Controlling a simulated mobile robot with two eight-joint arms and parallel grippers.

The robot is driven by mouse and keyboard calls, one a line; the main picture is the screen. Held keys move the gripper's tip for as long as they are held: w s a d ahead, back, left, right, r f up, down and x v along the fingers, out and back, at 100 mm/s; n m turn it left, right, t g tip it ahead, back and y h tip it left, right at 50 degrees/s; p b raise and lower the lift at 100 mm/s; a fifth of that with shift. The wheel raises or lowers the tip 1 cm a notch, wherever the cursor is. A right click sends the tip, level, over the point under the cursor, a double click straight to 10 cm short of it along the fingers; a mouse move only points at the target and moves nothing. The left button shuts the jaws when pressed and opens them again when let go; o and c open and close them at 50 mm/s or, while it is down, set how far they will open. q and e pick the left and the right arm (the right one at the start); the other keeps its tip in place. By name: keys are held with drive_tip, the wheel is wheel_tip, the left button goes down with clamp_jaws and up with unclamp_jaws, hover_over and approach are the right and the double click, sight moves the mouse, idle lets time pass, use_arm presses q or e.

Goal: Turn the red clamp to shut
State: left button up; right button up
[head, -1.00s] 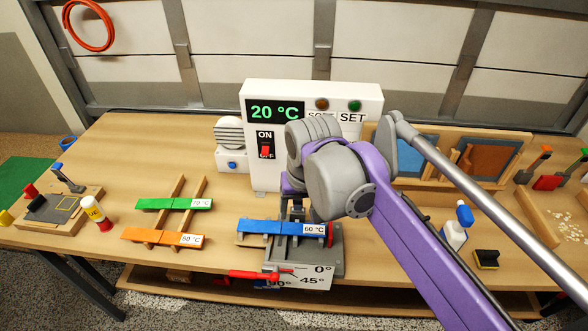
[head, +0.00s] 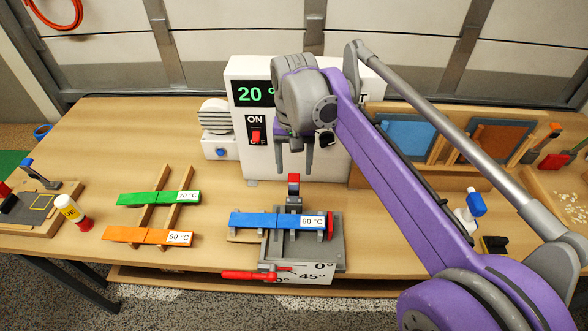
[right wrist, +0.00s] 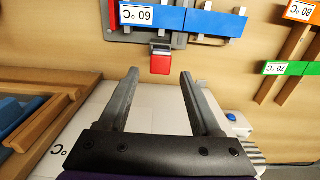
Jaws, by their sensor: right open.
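A red clamp piece (head: 293,180) stands upright on a grey mount at the back of the bending fixture (head: 338,258). It also shows in the right wrist view (right wrist: 160,62), just beyond my fingertips. The blue 60 °C strip (head: 265,221) lies across the fixture in front of it. My right gripper (head: 295,168) is open and empty, behind and above the red piece, apart from it. In the right wrist view its two fingers (right wrist: 160,77) point toward the red piece with a gap between them. My left gripper is not in view.
A white heater box (head: 240,150) with a 20 °C display and red switch stands behind. A red lever (head: 250,275) is at the fixture's front. Green (head: 158,198) and orange (head: 148,236) strips lie on wooden rails at left. A blue-capped bottle (head: 470,208) stands at right.

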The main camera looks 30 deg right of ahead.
drive_tip(key=shift+f, duration=0.9)
drive_tip(key=shift+c, duration=0.3)
clamp_jaws()
idle(0.6)
